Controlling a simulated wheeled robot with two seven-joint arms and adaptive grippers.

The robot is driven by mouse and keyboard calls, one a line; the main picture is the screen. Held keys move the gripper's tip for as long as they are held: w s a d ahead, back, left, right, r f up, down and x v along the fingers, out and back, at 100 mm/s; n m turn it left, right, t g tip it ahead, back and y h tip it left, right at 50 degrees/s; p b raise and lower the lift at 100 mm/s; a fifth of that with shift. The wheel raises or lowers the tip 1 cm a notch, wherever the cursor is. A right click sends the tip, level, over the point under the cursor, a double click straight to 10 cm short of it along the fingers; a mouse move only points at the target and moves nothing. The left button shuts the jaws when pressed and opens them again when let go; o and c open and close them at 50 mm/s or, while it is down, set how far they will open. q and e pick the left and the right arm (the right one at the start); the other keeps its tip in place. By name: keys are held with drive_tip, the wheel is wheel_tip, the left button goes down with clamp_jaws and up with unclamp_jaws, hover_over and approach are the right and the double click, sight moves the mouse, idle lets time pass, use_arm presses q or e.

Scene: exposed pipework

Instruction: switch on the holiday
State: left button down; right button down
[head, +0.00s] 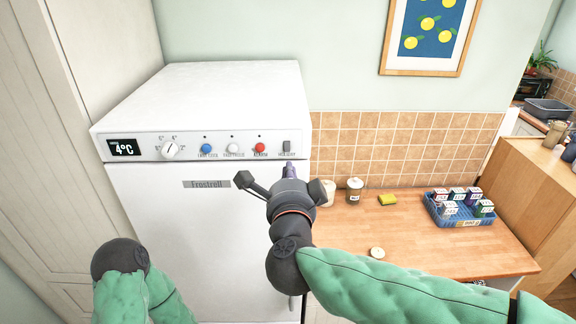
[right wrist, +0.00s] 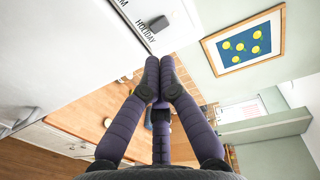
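My right gripper (head: 289,172) is just below the panel's right end, pointing up towards the switch. In the right wrist view its purple fingers (right wrist: 159,72) are together with nothing between them, apart from the switch. My left arm shows at lower left; its gripper is out of view.
Left of the switch are a red button (head: 260,147), a white button (head: 233,148), a blue button (head: 206,148) and a white dial (head: 170,149). The display (head: 124,147) reads 4°C. A wooden counter (head: 420,230) with jars and a blue crate (head: 460,219) stands right.

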use_arm(q)
drive_tip(key=shift+s+f, duration=0.15)
drive_tip(key=shift+f, duration=0.05)
use_arm(e)
drive_tip(key=s, duration=0.4)
drive_tip(key=shift+s+r, duration=0.25)
drive_tip(key=shift+s, duration=0.05)
use_arm(q)
drive_tip(key=shift+s, duration=0.1)
use_arm(e)
drive_tip(key=shift+s+a, duration=0.1)
drive_tip(key=shift+s, duration=0.05)
